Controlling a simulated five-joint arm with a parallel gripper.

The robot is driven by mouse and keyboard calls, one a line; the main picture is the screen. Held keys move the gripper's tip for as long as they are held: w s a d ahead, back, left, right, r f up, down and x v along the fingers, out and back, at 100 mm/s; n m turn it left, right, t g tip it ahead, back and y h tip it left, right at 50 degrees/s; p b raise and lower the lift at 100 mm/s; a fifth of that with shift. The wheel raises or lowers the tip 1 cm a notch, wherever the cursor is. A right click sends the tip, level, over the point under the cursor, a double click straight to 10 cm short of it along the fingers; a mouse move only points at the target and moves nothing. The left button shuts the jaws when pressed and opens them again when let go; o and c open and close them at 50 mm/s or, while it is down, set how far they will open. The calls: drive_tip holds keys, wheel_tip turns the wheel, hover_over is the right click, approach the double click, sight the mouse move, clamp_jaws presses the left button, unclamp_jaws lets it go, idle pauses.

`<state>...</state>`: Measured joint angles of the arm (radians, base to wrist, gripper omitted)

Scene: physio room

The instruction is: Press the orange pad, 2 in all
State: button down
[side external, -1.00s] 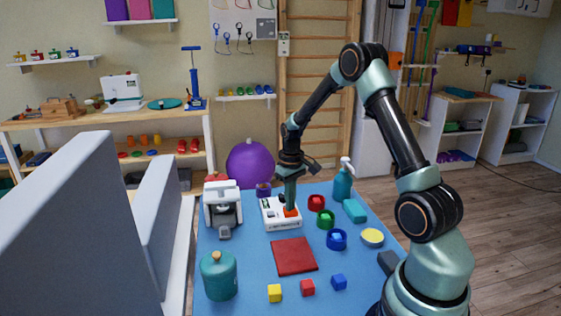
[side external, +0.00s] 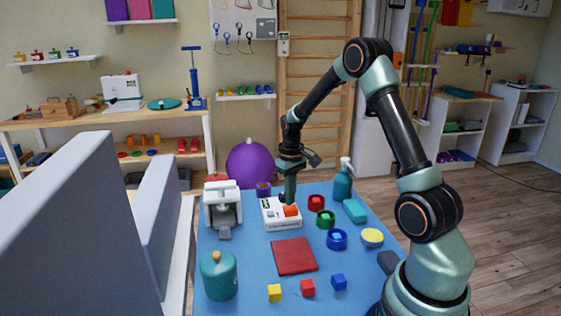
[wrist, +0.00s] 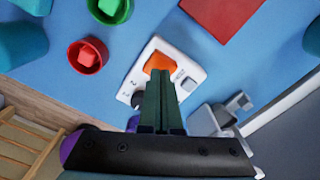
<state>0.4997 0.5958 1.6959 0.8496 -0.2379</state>
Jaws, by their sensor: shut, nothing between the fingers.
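The orange pad (side external: 291,211) is set in the top of a white box (side external: 283,225) on the blue table. My gripper (side external: 289,201) is shut and empty, pointing down just behind and above the pad in the side view. A small gap seems to lie between its tips and the pad. In the wrist view, the orange pad (wrist: 159,62) shows just beyond my fingertips (wrist: 160,76), on the white box (wrist: 188,72). My fingers hide part of the box there.
A white machine (side external: 222,207) stands left of the box. Red (side external: 316,202), green (side external: 325,219) and blue (side external: 337,239) rings stand to its right, near a teal spray bottle (side external: 343,182). A red mat (side external: 294,256) lies in front.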

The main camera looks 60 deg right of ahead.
drive_tip(key=shift+f, duration=0.15)
drive_tip(key=shift+f, duration=1)
drive_tip(key=shift+r, duration=1.15)
wheel_tip(320, 180, up, 6)
drive_tip(key=shift+r, duration=0.1)
idle(0.3)
